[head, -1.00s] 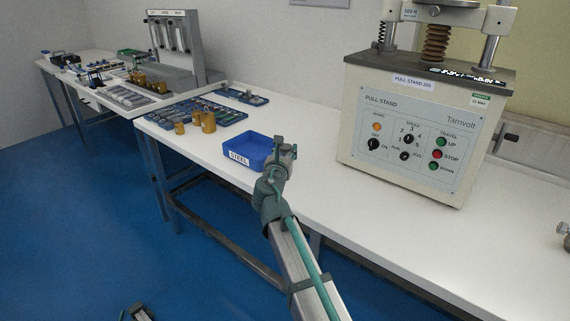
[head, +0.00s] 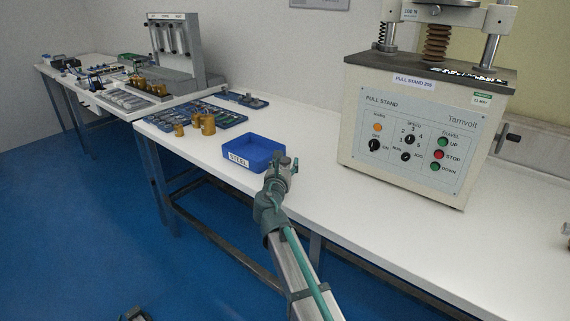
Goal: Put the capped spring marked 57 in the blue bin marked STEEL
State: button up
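The blue bin (head: 237,167) with a white STEEL label stands on the white bench, left of the pull stand. The part of its inside that I see looks empty. My gripper (head: 284,163) is at the end of my arm, just in front of the bin's right corner in the picture. Its fingers are too small and too turned away to show whether they are open or hold anything. I cannot make out a capped spring marked 57. Blue trays (head: 222,122) with small parts lie further left on the bench, but their markings are unreadable.
Several brass-coloured cylinders (head: 207,124) stand by the trays. The large pull stand (head: 408,140) with a control panel stands right of the bin. The bench (head: 330,185) is clear in front of it. A grey tester (head: 176,50) stands on the far left bench.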

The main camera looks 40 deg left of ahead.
jog(key=shift+r, duration=0.1)
jog(key=shift+s+r, duration=0.1)
jog(key=p+v, duration=0.1)
jog(key=v, duration=1)
jog(key=shift+s+d, duration=0.25)
jog(key=shift+s, duration=0.15)
